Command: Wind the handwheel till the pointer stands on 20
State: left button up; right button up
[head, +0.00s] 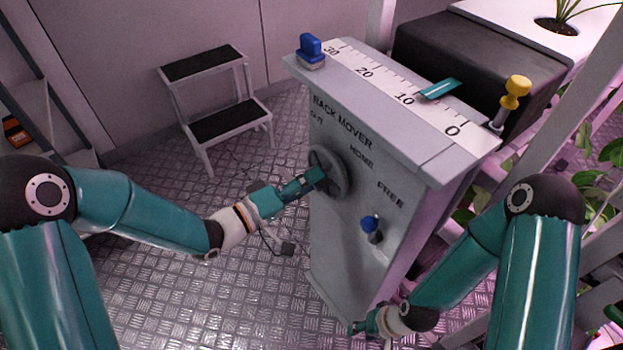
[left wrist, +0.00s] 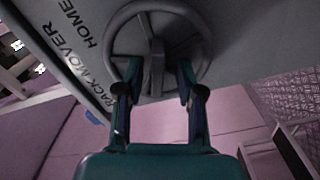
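The handwheel (head: 328,173) is a grey spoked wheel on the front of the grey rack mover box (head: 345,230). It also shows in the left wrist view (left wrist: 203,50). My left gripper (head: 318,175) is at the wheel. In the left wrist view its fingers (left wrist: 158,78) are spread apart, with a spoke and the near rim between them and clear gaps beside the spoke. The teal pointer (head: 439,90) lies over the white scale (head: 385,88), close to the 10 mark, slightly toward 0. My right gripper (head: 368,325) is low by the box's front; its fingers are too small to read.
A small blue lever (head: 371,224) is below FREE. A step stool (head: 215,105) stands behind left. Plants are at the right.

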pick_arm(q)
jog(key=v, duration=1.1)
jog(key=shift+s+a, duration=0.15)
jog(key=shift+a, duration=0.1)
jog(key=shift+f, duration=0.1)
